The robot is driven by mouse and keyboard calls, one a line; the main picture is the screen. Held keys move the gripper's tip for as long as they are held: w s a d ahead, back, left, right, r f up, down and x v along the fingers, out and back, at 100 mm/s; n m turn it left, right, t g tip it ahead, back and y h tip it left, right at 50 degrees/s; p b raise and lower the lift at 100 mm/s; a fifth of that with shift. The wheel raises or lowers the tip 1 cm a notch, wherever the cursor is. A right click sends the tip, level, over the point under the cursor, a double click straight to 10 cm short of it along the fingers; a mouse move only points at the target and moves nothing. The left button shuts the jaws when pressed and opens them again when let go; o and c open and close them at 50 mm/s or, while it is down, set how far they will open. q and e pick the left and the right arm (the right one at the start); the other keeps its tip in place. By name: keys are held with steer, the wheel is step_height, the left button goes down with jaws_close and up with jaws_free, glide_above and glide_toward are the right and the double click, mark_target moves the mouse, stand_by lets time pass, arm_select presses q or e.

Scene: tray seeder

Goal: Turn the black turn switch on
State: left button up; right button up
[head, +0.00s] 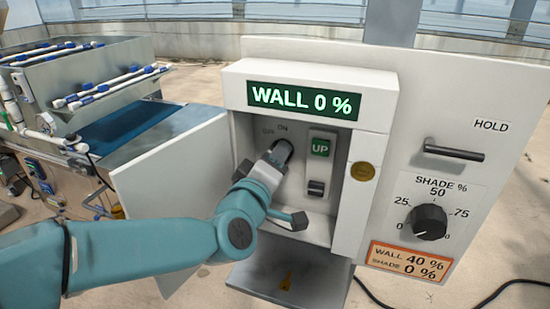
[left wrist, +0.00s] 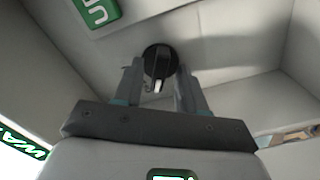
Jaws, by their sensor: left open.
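The black turn switch (head: 282,150) sits on the back wall of the open white box, beside the OFF and ON labels. It is partly hidden behind my left gripper (head: 272,165) in the head view. In the left wrist view the switch (left wrist: 158,60) is a round black knob with a white mark at its lower end. My left gripper's fingers (left wrist: 159,76) stand open, one on each side of the switch. I cannot tell whether they touch it. The display (head: 305,101) above reads WALL 0 %. My right gripper is not in view.
Right of the switch are a green UP label (head: 320,147) and a small rocker (head: 316,188). The box's door (head: 172,185) stands open at left. A black handle (head: 453,151), a SHADE dial (head: 429,221) and an orange label (head: 408,263) are on the panel at right.

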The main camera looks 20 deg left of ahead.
arm_select(q)
jaws_close()
steer(key=shift+m, duration=0.3)
steer(key=m+p, duration=0.1)
steer(key=m, duration=1)
steer(key=shift+r, duration=0.1)
steer(key=shift+m, duration=0.3)
stand_by(0.3)
